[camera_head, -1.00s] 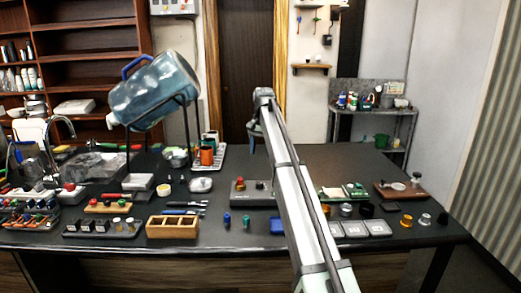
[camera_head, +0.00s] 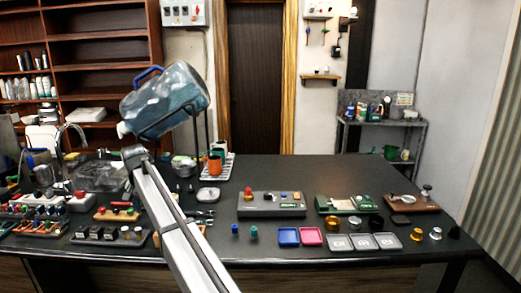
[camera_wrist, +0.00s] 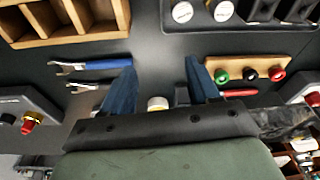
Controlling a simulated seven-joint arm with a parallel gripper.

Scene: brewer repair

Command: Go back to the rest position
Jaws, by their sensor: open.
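My gripper (camera_wrist: 160,80) shows in the wrist view with its two dark blue fingers apart and nothing between them. It hangs above the black worktop, with bare surface and a small pale round cap (camera_wrist: 158,103) below it. In the head view my arm reaches up from the bottom to the left part of the table; its far end is near the sink side, and the fingers are hidden there.
Blue-handled pliers (camera_wrist: 92,65), a wooden compartment box (camera_wrist: 65,38) and a wooden knob rack (camera_wrist: 235,63) lie near my gripper. A large blue jug (camera_head: 165,100) on a stand rises behind my arm. The table's back right (camera_head: 340,170) is clear.

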